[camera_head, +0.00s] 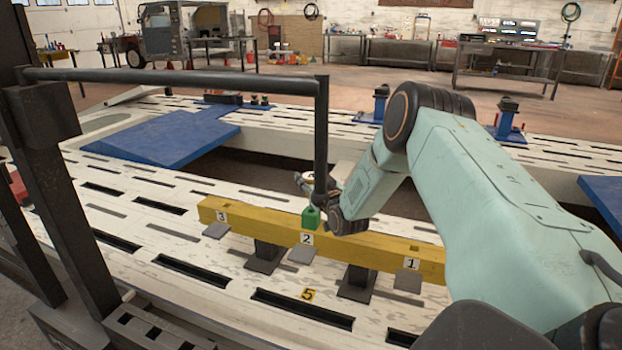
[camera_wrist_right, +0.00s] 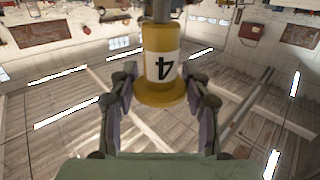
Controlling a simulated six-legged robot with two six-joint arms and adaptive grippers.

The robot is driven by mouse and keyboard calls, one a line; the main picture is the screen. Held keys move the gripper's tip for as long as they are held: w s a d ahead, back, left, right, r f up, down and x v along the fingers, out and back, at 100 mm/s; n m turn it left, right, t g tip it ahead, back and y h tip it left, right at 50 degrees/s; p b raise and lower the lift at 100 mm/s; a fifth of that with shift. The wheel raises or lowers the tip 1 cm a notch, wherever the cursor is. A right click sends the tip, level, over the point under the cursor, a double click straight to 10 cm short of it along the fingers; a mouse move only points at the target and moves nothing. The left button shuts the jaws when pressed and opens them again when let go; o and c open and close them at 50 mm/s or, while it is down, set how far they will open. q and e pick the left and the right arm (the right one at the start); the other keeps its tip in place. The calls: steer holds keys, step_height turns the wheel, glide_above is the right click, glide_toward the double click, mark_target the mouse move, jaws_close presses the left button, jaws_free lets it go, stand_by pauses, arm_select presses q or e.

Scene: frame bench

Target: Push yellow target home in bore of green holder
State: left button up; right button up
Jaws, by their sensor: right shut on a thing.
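The green holder (camera_head: 311,218) is a small block at the middle of the long yellow beam, above label 2. My right gripper (camera_head: 322,192) is just above and beside it, partly hidden by a black post. In the right wrist view my right gripper (camera_wrist_right: 165,100) is shut on the yellow target (camera_wrist_right: 158,40), a yellow cylinder with a wide flange and a white label with an upside-down 4. A grey rod meets its far end. The target cannot be made out in the head view, nor can the bore. My left gripper is not in view.
A black bar (camera_head: 180,76) crosses from the left and turns down as a post (camera_head: 321,130) near my right gripper. The yellow beam (camera_head: 370,253) stands on dark supports over a white slotted bench (camera_head: 110,215). A blue plate (camera_head: 160,140) lies behind.

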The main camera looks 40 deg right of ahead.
stand_by(0.4)
steer(key=shift+f+b, duration=2)
steer(key=shift+f, duration=0.55)
steer(key=o, duration=1.2)
steer(key=shift+o, duration=0.2)
steer(key=shift+s+a, duration=0.1)
steer(key=shift+s, duration=0.45)
steer(key=v, duration=1.1)
steer(key=shift+a, duration=0.1)
